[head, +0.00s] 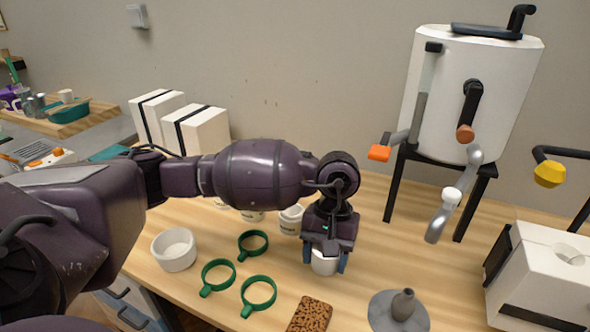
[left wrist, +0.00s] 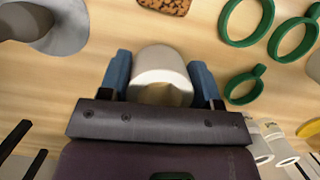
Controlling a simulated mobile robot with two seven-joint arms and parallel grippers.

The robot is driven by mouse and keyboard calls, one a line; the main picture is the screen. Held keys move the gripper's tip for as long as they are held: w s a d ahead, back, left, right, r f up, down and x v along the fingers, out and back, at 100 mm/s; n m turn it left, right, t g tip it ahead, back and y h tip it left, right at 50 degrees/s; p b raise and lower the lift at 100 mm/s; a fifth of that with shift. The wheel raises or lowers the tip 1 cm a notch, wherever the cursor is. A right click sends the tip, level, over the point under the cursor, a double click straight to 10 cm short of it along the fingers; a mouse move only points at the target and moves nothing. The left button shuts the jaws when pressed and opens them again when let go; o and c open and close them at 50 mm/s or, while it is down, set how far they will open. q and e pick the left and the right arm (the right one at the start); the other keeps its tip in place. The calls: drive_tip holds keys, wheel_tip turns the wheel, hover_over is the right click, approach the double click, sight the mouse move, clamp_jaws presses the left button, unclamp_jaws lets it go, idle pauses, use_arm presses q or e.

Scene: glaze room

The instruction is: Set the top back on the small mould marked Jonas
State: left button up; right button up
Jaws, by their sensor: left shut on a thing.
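My left gripper (head: 324,264) points down over the table, its blue fingers on either side of a white round piece (head: 324,261). In the left wrist view the gripper (left wrist: 163,82) is shut on this white piece (left wrist: 160,66), which has a cream-coloured patch at its near side. I cannot tell whether it is a mould or a top, or whether it touches the table. Small white moulds with dark lettering stand behind the arm, one of them left of my gripper (head: 291,219). They also show in the left wrist view (left wrist: 279,146). I cannot read a name. My right gripper is not in view.
Green rings with handles (head: 217,276) and a white bowl-like piece (head: 174,249) lie to the left. A brown speckled block (head: 310,315) and a grey disc (head: 384,313) bearing a small grey vase (head: 403,305) are in front. A white barrel (head: 462,100) stands behind right.

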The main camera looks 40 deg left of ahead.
use_arm(q)
drive_tip(key=w+a+r+n+t+h+p, duration=0.1)
drive_tip(key=w+a+r+n+t+p, duration=0.3)
drive_tip(key=a+n, duration=0.5)
drive_tip(key=w+a+r+n+t+p, duration=0.1)
drive_tip(key=w+a+r+n+p, duration=0.4)
drive_tip(key=n, duration=0.8)
drive_tip(key=shift+n, duration=0.8)
drive_tip(key=shift+w+a+f+b, duration=0.35)
drive_tip(key=shift+f+b, duration=0.3)
drive_tip(key=shift+f, duration=0.75)
drive_tip(key=shift+w+a+f+b, duration=0.3)
drive_tip(key=shift+f+b, duration=0.4)
drive_tip(key=shift+f, duration=0.75)
drive_tip(key=shift+w+a+f+b, duration=0.2)
drive_tip(key=shift+w+f+b, duration=0.35)
drive_tip(key=shift+f, duration=0.85)
drive_tip(key=shift+s, duration=0.15)
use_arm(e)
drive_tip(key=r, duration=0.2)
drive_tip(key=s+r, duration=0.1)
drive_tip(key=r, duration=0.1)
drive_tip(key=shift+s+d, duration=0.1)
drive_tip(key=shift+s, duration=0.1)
use_arm(q)
drive_tip(key=shift+f+b, duration=0.3)
drive_tip(key=shift+f, duration=0.15)
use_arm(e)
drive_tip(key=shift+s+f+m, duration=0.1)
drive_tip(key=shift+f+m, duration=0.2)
